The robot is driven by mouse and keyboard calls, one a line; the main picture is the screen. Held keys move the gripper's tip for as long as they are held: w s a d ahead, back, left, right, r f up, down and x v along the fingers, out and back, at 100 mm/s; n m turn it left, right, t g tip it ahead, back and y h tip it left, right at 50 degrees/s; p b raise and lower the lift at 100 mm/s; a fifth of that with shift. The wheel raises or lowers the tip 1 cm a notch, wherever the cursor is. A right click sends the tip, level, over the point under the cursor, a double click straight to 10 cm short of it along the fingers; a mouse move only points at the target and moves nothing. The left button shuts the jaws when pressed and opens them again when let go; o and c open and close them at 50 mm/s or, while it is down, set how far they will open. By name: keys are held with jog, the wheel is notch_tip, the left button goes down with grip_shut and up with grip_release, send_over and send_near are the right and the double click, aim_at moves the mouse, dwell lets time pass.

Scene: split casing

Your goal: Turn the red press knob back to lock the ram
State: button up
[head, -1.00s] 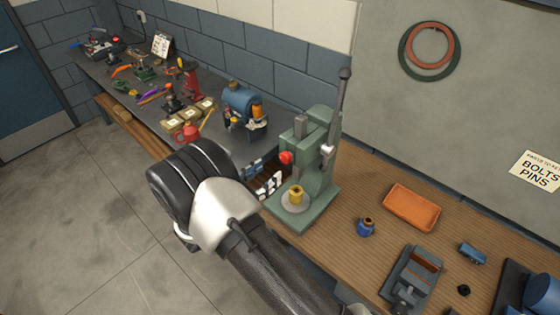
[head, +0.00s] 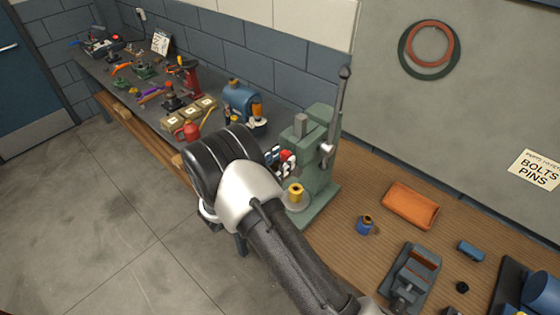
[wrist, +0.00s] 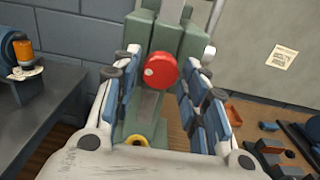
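The red press knob (wrist: 161,70) sits on the front of the green arbor press (head: 322,160); in the wrist view it lies between the two fingers of my gripper (wrist: 158,75). The fingers are spread, with a visible gap on each side of the knob. In the head view my gripper (head: 281,162) reaches up to the knob (head: 286,155), which is partly covered by it. The press's grey ram (head: 300,124) stands above. A yellow bushing (head: 295,193) stands on the press's round plate below, and shows in the wrist view (wrist: 136,141).
On the wooden bench are a blue bushing (head: 365,225), an orange tray (head: 410,205) and a grey vise (head: 411,277). The press's long lever (head: 337,110) rises at its right. A dark bench (head: 150,90) with several tools runs along the left wall.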

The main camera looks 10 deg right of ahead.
jog(key=c, duration=0.7)
jog(key=shift+m+b, duration=0.3)
jog(key=shift+b, duration=0.15)
jog(key=m+b, duration=0.2)
jog(key=b, duration=0.1)
jog(key=shift+f+m+b, duration=0.25)
jog(key=shift+m+b, duration=0.05)
jog(key=m+b, duration=0.4)
jog(key=b, duration=0.2)
jog(key=shift+m, duration=0.3)
jog(key=m+b, duration=0.6)
jog(key=b, duration=0.4)
jog(key=shift+a, duration=0.1)
jog(key=m+b, duration=0.3)
jog(key=b, duration=0.2)
jog(key=shift+r, duration=0.1)
jog(key=shift+r+m+b, duration=0.1)
jog(key=shift+m+b, duration=0.4)
jog(key=shift+b, duration=0.35)
jog(key=shift+r, duration=0.15)
